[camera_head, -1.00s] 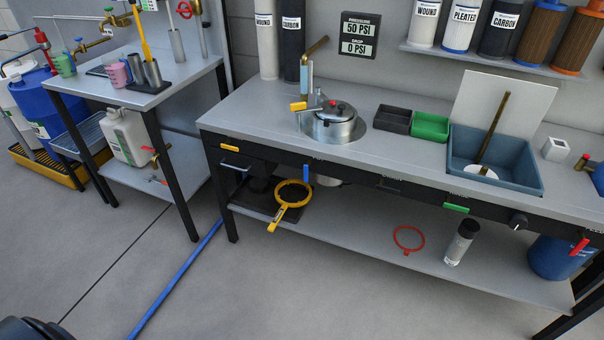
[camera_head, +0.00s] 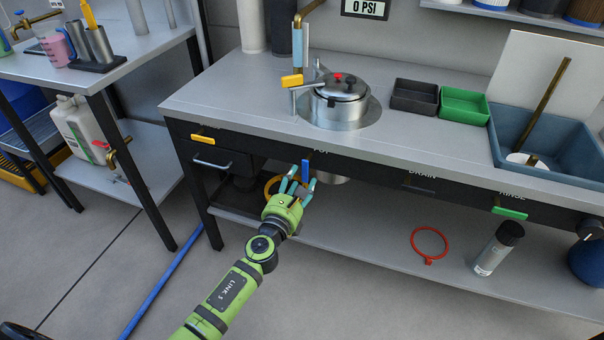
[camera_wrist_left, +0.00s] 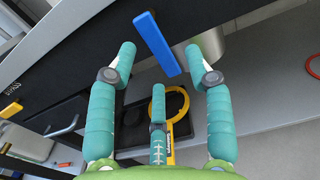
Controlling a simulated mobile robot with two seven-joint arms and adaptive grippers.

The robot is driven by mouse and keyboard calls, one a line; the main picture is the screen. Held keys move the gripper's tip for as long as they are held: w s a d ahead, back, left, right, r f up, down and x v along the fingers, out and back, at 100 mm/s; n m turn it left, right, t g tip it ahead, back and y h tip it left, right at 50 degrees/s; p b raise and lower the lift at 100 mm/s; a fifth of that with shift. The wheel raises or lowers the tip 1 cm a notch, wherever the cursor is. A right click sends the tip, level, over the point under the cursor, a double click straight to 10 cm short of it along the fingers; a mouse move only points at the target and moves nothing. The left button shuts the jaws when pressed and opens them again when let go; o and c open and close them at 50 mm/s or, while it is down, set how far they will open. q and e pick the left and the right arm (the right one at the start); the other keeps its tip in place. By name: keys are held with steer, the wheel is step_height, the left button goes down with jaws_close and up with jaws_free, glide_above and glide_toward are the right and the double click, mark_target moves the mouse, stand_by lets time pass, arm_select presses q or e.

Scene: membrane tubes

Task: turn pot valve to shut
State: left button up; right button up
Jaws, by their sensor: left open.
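The pot valve's blue lever (camera_head: 306,170) hangs down from the dark front panel of the bench, below the pot (camera_head: 340,105). In the left wrist view the blue lever (camera_wrist_left: 156,43) looks slanted because the view is tilted. My left gripper (camera_head: 299,181) is open just in front of the lever. In the left wrist view its teal fingers (camera_wrist_left: 160,56) are spread, with the lever showing between the upper two fingertips. I see no clear contact, and the exact depth gap cannot be told. My right gripper is not in view.
A yellow lever (camera_head: 203,139) and a green lever (camera_head: 510,213) sit on the same panel. A yellow ring tool (camera_wrist_left: 173,103) lies on the lower shelf behind the gripper. A red ring (camera_head: 429,244) and a dark-capped canister (camera_head: 498,248) are farther right. The floor in front is clear.

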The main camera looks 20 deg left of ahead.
mark_target(303, 174)
arm_select(q)
steer(key=w, duration=0.2)
steer(key=shift+w+f, duration=0.2)
steer(key=shift+w, duration=0.15)
steer(key=shift+w+b, duration=0.3)
steer(key=shift+w, duration=0.3)
jaws_close()
